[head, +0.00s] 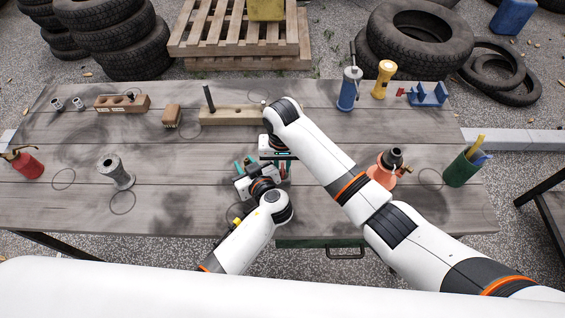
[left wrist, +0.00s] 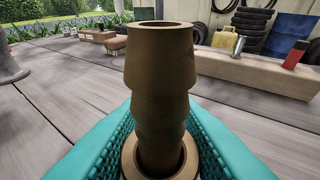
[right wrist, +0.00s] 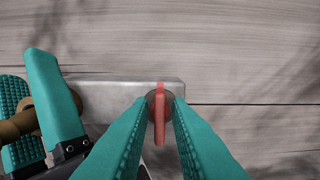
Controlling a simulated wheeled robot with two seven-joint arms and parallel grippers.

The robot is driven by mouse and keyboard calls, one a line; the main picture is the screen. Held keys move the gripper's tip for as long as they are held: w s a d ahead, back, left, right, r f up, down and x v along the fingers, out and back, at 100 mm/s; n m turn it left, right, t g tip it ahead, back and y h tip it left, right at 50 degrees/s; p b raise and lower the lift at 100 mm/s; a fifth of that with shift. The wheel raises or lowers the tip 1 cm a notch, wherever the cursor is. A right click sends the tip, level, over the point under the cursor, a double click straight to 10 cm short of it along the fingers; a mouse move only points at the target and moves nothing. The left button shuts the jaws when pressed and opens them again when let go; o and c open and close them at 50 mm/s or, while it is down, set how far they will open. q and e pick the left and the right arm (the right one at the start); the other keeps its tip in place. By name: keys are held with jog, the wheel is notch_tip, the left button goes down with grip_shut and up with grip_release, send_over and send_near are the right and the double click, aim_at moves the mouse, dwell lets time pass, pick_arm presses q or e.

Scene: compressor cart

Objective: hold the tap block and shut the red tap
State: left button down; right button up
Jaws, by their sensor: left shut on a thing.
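The tap block, a grey metal block (right wrist: 115,95), lies in the right wrist view with a brass barbed fitting (right wrist: 40,118) at its left end. My left gripper (head: 246,168) is shut on this fitting; the left wrist view shows the brass fitting (left wrist: 160,90) upright in the picture between its teal fingers. The red tap (right wrist: 160,115) is on the block's right end, its handle pointing crosswise to the block. My right gripper (right wrist: 162,100) has a fingertip on each side of the handle, with narrow gaps showing. In the head view my arms mostly hide the block.
A wooden block with a dark peg (head: 232,115) stands behind my grippers. An orange-red blowtorch (head: 386,166) and a green cup (head: 462,168) are at right. A grey flanged spool (head: 115,170) and a red can (head: 24,162) are at left. The table between is mostly clear.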

aim_at(282, 167)
notch_tip(282, 167, up, 12)
dwell(0.5)
pick_arm(q)
jog(key=c, duration=1)
grip_release()
